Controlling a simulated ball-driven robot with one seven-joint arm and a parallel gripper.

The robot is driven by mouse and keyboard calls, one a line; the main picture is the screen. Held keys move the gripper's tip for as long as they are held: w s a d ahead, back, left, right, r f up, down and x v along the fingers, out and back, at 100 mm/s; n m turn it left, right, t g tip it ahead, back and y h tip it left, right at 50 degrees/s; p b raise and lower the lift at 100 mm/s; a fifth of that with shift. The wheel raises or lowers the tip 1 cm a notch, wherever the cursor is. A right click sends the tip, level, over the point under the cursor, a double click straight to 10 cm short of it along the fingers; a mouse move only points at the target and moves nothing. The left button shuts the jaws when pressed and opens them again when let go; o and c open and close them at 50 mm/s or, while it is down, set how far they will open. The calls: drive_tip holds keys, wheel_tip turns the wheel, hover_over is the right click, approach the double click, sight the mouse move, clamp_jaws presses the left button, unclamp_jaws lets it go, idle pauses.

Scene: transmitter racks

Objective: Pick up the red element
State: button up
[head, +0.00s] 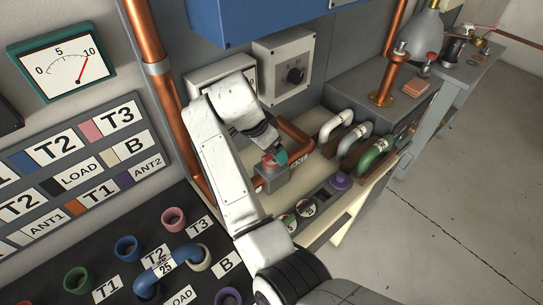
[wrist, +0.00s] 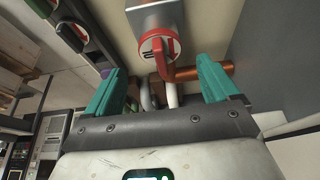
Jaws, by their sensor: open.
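The red element (wrist: 160,46) has a round face with a white marking and a red handle. In the wrist view it sits at the end of a grey block (wrist: 152,14), at upper middle. In the head view a little of its red (head: 267,159) shows above the grey box (head: 271,179), mostly hidden by my gripper (head: 274,157). In the wrist view my gripper (wrist: 163,84) is open, with one teal finger on each side. The element shows between and beyond the fingertips. I cannot tell whether anything touches it.
Copper pipe (head: 297,138) runs behind the grey box. White, grey and green bent pipes (head: 337,124) stand to its right. A labelled panel (head: 75,180) fills the left. Open floor lies at right.

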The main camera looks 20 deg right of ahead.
sight(272, 160)
drive_tip(key=shift+p+x, duration=0.3)
drive_tip(key=shift+x, duration=1.4)
drive_tip(key=shift+w+a, duration=0.1)
drive_tip(key=shift+a, duration=0.05)
drive_tip(key=c, duration=1.2)
